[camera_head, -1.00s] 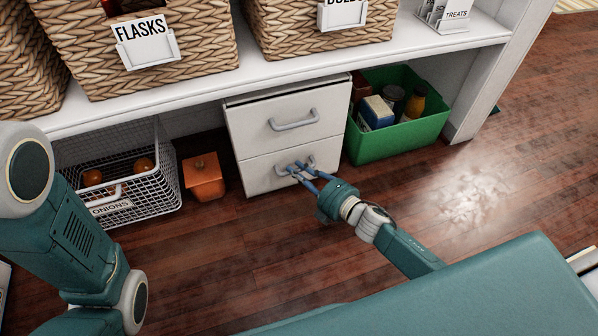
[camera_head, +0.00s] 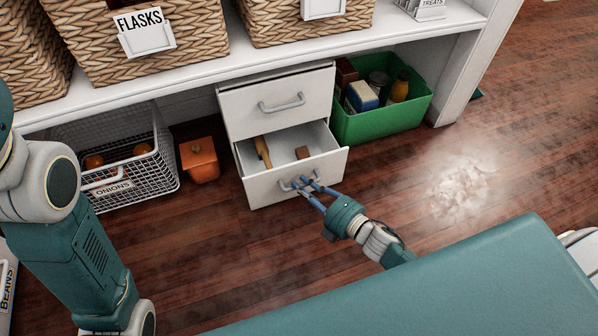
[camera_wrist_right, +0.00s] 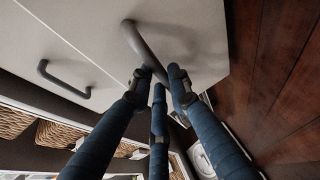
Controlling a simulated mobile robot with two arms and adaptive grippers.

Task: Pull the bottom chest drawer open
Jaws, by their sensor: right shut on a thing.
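The white chest has two drawers under the shelf. Its top drawer (camera_head: 290,95) is shut. The bottom drawer (camera_head: 262,191) stands pulled partly out, with its inside showing. A long tan object (camera_head: 263,151) and a small brown block (camera_head: 302,153) lie in it. My right gripper (camera_head: 308,183) is shut on the bottom drawer's grey handle (camera_head: 285,185), in front of the drawer. In the right wrist view the fingers (camera_wrist_right: 160,80) close around this handle (camera_wrist_right: 137,42), and the top drawer's handle (camera_wrist_right: 62,80) shows at left. My left arm is at the left edge; its gripper is out of view.
A green bin (camera_head: 375,128) with bottles and boxes stands right of the chest. An orange pot (camera_head: 199,160) and a wire onion basket (camera_head: 150,178) stand left. Wicker baskets (camera_head: 160,65) sit on the shelf above.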

